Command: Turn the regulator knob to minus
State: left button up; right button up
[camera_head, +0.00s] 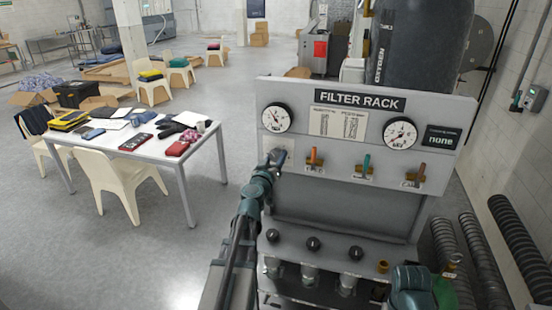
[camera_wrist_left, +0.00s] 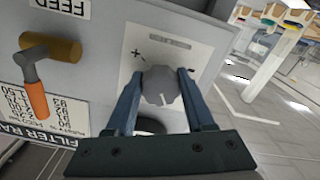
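The regulator knob (camera_wrist_left: 160,86) is round and grey, with a pale line on its face. In the head view my left gripper (camera_head: 274,158) is at the left of the filter rack panel (camera_head: 290,95) and covers the knob. My right gripper does not show; only a teal part of my right arm (camera_head: 410,280) does.
Gauges (camera_head: 277,118) (camera_head: 400,133) sit above. Black knobs (camera_head: 313,243) line the lower shelf. A white table (camera_head: 120,140) stands left, with open floor between.

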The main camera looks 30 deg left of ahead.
pick_arm(q)
grip_shut()
jog(key=shift+n, duration=0.3)
jog(key=n, duration=0.3)
jog(key=shift+r+n, duration=0.1)
jog(key=shift+n, duration=0.2)
jog(key=n, duration=0.3)
jog(key=shift+d+n, duration=0.1)
jog(key=shift+n, duration=0.3)
jog(key=n, duration=0.6)
jog(key=shift+r, duration=0.15)
jog(key=n, duration=0.6)
jog(key=shift+r+p, duration=0.1)
jog(key=shift+p, duration=0.2)
jog(key=shift+s+n, duration=0.1)
jog(key=shift+n, duration=0.2)
